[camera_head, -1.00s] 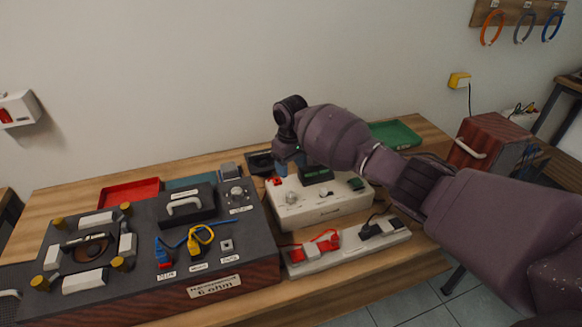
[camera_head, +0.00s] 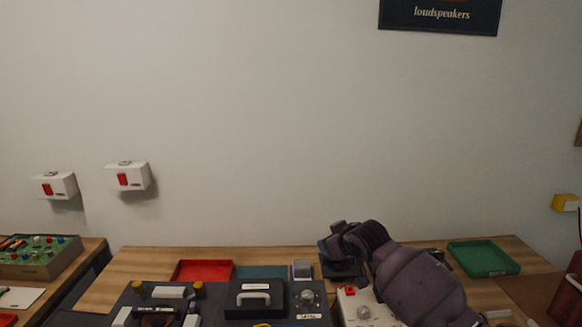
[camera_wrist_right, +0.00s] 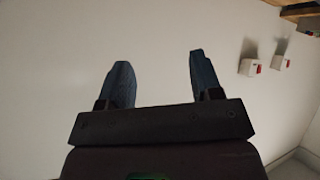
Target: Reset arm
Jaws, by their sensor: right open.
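My right arm comes in from the lower right in the head view, over the wooden table (camera_head: 140,262). Its wrist stands above the white device (camera_head: 362,308), and the arm hides part of that device. In the right wrist view my right gripper (camera_wrist_right: 158,80) is open and empty, its two dark blue fingers apart against the bare wall. My left gripper is not in view.
A dark speaker unit with a handle (camera_head: 254,297) lies on the table. Behind it are a red tray (camera_head: 203,270) and, at the right, a green tray (camera_head: 484,258). Two white wall boxes (camera_head: 128,176) hang at the left.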

